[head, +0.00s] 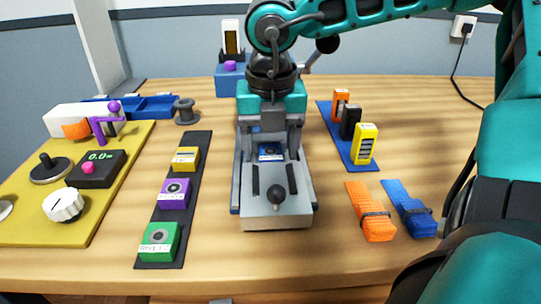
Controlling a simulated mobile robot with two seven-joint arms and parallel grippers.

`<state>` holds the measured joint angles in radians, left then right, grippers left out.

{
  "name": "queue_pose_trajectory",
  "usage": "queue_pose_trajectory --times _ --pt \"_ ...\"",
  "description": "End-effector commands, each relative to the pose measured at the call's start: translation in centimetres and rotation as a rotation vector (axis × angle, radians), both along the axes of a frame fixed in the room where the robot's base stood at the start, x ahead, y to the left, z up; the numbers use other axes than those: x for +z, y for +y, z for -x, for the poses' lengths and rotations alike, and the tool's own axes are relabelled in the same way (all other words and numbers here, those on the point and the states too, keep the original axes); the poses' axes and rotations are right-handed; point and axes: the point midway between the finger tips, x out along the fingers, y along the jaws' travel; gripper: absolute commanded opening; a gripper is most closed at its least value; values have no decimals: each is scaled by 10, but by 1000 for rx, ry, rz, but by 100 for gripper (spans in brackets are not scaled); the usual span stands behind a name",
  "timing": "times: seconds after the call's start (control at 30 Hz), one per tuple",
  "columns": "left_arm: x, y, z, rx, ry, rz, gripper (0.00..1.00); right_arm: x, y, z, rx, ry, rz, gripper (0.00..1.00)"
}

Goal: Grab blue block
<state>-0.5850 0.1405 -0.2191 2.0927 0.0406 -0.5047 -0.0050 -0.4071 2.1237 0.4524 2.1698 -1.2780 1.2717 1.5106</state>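The blue block (270,152) sits in a grey metal fixture (272,215) at the middle of the table. It has a pale label and a dark round mark on its face. My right gripper (272,142) points down over the fixture, with its two fingers apart, one on each side of the blue block. The gripper body hides the far part of the fixture. I cannot tell whether the fingers touch the block. My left gripper is not in view.
A dark strip (190,226) left of the fixture holds yellow (185,159), purple (174,193) and green (159,241) blocks. A yellow control panel (105,225) is far left. Orange (370,212) and blue (408,208) straps lie right. A blue rack (336,133) stands behind them.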

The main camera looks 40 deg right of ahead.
Motion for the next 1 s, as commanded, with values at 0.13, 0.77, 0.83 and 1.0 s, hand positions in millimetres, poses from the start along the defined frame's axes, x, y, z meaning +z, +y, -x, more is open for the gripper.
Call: queue_pose_trajectory --times 0.13,0.77,0.83,1.0 --pt "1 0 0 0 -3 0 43 0 0 0 0 0 0 51" --pt "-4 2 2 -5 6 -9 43 1 0 0 1 -2 1 0" --pt "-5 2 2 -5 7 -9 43 1 0 0 1 -2 1 0" --pt "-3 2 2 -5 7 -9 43 5 0 -1 1 -3 1 0"
